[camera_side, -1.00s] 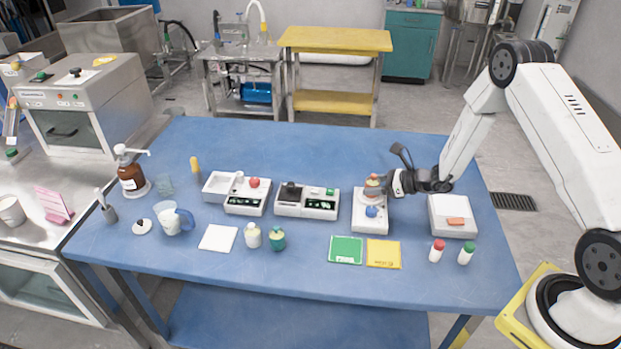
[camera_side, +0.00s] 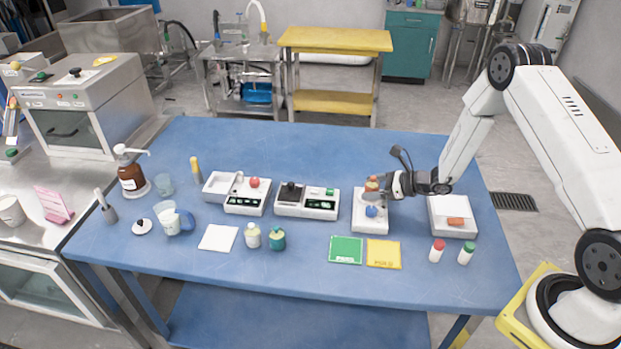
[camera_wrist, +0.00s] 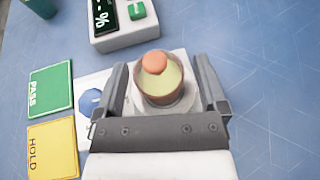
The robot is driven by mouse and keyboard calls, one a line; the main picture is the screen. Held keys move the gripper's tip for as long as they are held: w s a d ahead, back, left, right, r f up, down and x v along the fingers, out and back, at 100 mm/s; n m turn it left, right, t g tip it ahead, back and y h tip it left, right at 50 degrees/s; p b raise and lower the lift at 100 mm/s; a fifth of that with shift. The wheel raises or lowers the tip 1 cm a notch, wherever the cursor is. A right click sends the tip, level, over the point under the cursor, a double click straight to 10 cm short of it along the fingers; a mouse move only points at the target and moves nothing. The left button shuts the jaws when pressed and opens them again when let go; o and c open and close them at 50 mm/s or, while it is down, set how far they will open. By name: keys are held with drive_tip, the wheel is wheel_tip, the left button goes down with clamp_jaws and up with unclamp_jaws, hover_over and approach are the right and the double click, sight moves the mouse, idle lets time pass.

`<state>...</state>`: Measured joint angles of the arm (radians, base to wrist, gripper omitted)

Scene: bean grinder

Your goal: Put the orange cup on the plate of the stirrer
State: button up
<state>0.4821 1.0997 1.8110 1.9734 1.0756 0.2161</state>
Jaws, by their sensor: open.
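The orange-brown cup (camera_wrist: 158,92) stands on the round plate of the stirrer, with pale yellow-green contents and an orange round piece on top. In the side view the cup (camera_side: 372,184) is at the back of the white stirrer (camera_side: 369,222), partly covered by my gripper. The stirrer has a blue knob (camera_side: 371,211) at its front. My gripper (camera_wrist: 166,85) is open, with one finger on each side of the cup. In the wrist view a gap shows between the cup and the fingers.
Green (camera_side: 346,249) and yellow (camera_side: 383,254) cards lie in front of the stirrer. A device with a display (camera_side: 307,203) is to the left. The table behind is clear.

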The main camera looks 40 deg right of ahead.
drive_tip(key=shift+r, duration=0.1)
drive_tip(key=shift+s+d+r, duration=0.1)
drive_tip(key=shift+s, duration=0.05)
drive_tip(key=v, duration=1.1)
drive_tip(key=shift+s+d, duration=0.15)
drive_tip(key=shift+s, duration=0.1)
drive_tip(key=shift+r, duration=0.1)
drive_tip(key=s+a+r+n+g+h, duration=0.3)
drive_tip(key=s+a+r+n+g, duration=0.1)
drive_tip(key=n, duration=1)
drive_tip(key=s+a+r+n+g+h, duration=0.4)
drive_tip(key=s+a+r+n, duration=0.2)
drive_tip(key=a+n, duration=0.5)
drive_tip(key=s+n, duration=0.1)
drive_tip(key=n, duration=0.3)
drive_tip(key=shift+s+a+g, duration=0.3)
drive_tip(key=shift+s+a, duration=0.05)
